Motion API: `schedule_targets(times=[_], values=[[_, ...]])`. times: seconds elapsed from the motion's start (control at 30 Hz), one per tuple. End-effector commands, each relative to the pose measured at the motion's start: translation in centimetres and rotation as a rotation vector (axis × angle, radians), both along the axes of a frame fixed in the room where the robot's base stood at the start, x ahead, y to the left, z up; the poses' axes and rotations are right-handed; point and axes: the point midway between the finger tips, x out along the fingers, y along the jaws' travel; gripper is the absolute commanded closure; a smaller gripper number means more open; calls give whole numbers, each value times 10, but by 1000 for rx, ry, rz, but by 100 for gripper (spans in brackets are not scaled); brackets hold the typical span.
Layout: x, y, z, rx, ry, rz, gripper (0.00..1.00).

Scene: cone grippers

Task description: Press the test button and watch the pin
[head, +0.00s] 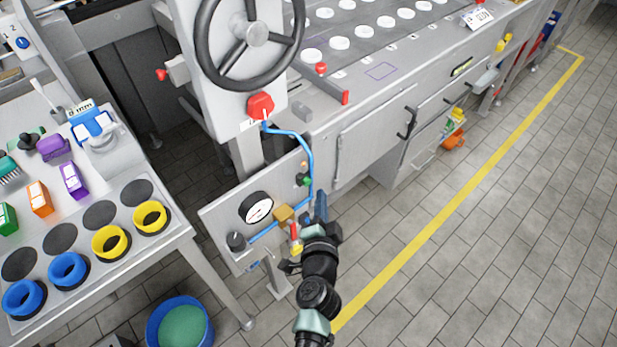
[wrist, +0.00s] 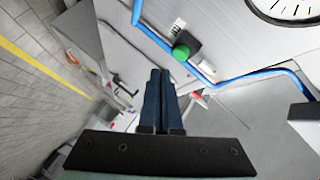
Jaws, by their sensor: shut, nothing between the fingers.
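A green button (head: 306,181) sits on a dark mount on the grey panel (head: 222,213) below the handwheel. The green button also shows in the wrist view (wrist: 181,53), just up and right of my fingertips. My gripper (head: 321,195) has its blue fingers together and empty, in front of the panel's right edge. Its fingertips (wrist: 160,72) point toward the green button and appear apart from it. I cannot tell the exact gap. A red part (head: 260,105) with a blue hose below it sits under the handwheel. I cannot make out a pin for certain.
A round gauge (head: 256,208), a dark knob (head: 236,241) and a brass-coloured block (head: 284,214) are on the panel. The blue hose (head: 309,150) runs along it. A table with coloured rings (head: 110,243) is at left. The floor at right is free.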

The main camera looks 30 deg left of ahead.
Motion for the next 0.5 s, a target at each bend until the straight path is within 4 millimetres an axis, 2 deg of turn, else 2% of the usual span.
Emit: schedule_targets(times=[0.2,0.5], values=[[4,12,0,0,0,1,100],[5,13,0,0,-1,1,100]])
